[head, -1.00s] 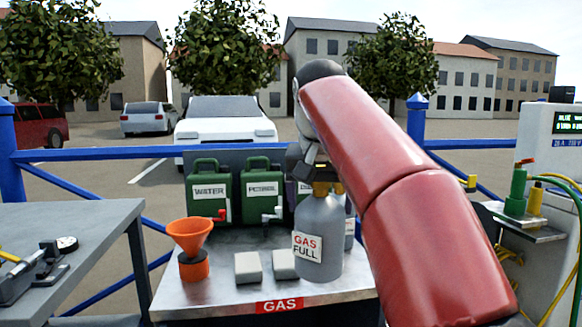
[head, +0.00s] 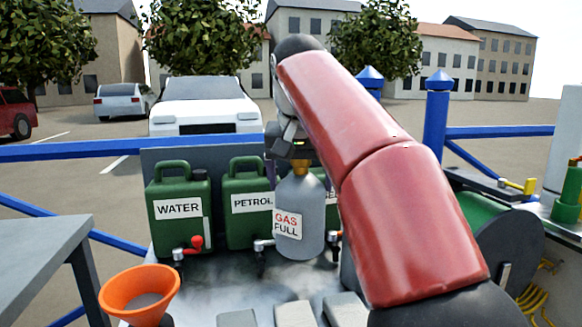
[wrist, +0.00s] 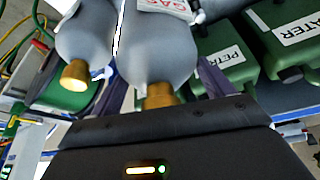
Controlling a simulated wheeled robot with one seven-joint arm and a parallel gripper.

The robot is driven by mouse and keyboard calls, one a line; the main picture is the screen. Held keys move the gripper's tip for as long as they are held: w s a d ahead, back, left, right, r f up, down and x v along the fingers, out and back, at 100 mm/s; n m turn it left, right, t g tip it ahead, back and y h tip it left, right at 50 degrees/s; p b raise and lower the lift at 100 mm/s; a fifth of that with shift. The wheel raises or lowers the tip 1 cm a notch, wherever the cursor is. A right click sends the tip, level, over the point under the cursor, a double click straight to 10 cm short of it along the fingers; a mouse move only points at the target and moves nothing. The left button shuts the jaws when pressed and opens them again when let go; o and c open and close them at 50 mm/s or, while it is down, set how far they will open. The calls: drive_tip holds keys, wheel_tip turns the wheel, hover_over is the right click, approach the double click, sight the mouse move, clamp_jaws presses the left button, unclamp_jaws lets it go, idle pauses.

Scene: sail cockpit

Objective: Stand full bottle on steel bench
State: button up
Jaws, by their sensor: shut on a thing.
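The full gas bottle (head: 312,225) is a grey cylinder with a brass neck and a "GAS FULL" label. It is upright in the head view, in front of the green cans at the back of the steel bench (head: 190,285). My gripper (head: 298,158) is shut on its brass neck from above. The head view does not show clearly whether its base touches the bench. In the wrist view the bottle (wrist: 158,45) hangs between my gripper's fingers (wrist: 165,88). A second grey bottle (wrist: 82,40) with a brass neck is beside it there.
A green water can (head: 180,225) and petrol can (head: 245,215) with taps stand behind and left of the bottle. An orange funnel (head: 140,290) and small grey blocks (head: 295,314) are at the bench's near side. A grey table (head: 35,265) is at left. A blue rail (head: 60,152) runs behind.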

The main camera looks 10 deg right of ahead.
sight(300, 216)
drive_tip(key=shift+w, duration=0.2)
drive_tip(key=shift+f, duration=0.2)
drive_tip(key=shift+s+f, duration=0.1)
drive_tip(key=shift+f, duration=0.6)
wheel_tip(300, 216, down, 4)
drive_tip(key=shift+r+b, duration=0.1)
drive_tip(key=shift+b, duration=0.5)
drive_tip(key=shift+f+b, duration=0.55)
drive_tip(key=shift+b, duration=0.05)
drive_tip(key=shift+f+b, duration=0.4)
drive_tip(key=shift+f, duration=0.15)
drive_tip(key=o, duration=2)
drive_tip(key=shift+f, duration=0.1)
